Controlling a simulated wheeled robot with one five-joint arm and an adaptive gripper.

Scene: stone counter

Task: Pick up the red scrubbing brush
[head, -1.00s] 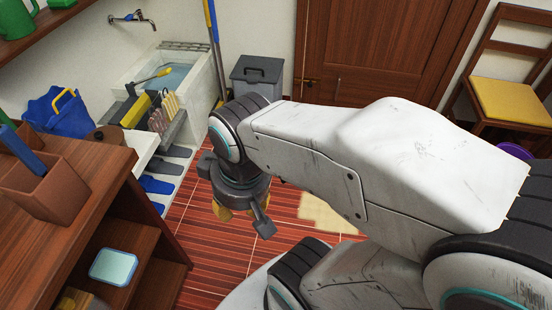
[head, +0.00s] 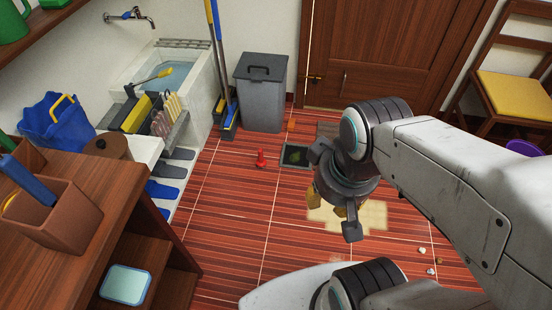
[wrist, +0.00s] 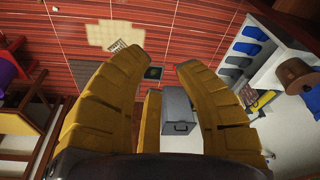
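A small red object (head: 260,159), which looks like the red scrubbing brush, stands on the red striped floor in the head view. It is left of a dark floor drain (head: 296,155) and in front of the grey bin. My gripper (head: 341,210) hangs above the floor to its right, nearer to me and apart from it. In the wrist view my gripper (wrist: 160,85) is open, with its yellow fingers spread and nothing between them. The red object is mostly hidden there, perhaps behind the right finger.
The grey bin (head: 261,92) and a blue-and-yellow broom (head: 219,70) stand by the back wall. A wooden shelf unit (head: 95,205) fills the near left. Floor between is mostly clear.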

